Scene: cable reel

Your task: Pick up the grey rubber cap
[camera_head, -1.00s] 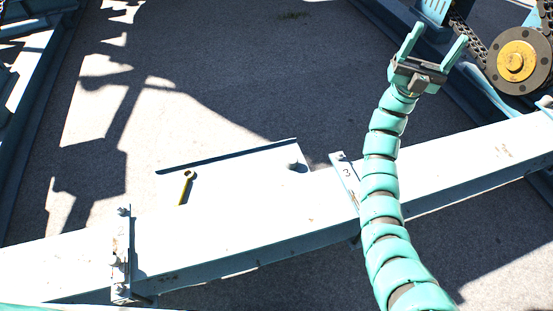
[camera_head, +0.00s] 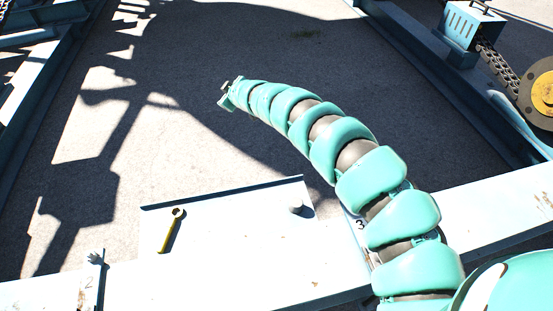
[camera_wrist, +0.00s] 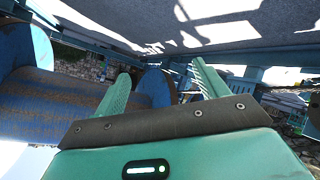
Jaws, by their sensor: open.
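A small grey cylinder that looks like the rubber cap (camera_head: 295,207) stands on the white plate (camera_head: 235,225), near the plate's right end. My gripper (camera_head: 228,94) is far beyond the plate, at the end of my outstretched arm, up and to the left of the cap. Only a small part of it shows there, and the arm hides the rest. In the wrist view my gripper (camera_wrist: 162,70) is open, with two green fingers apart and nothing between them. I cannot make out the cap in the wrist view.
A yellow wrench (camera_head: 172,230) lies on the plate, left of the cap. A blue box (camera_head: 468,30), a chain (camera_head: 498,65) and a yellow-hubbed wheel (camera_head: 541,93) are at the right. Large blue drums (camera_wrist: 50,95) fill the wrist view's left. Open pavement lies beyond the plate.

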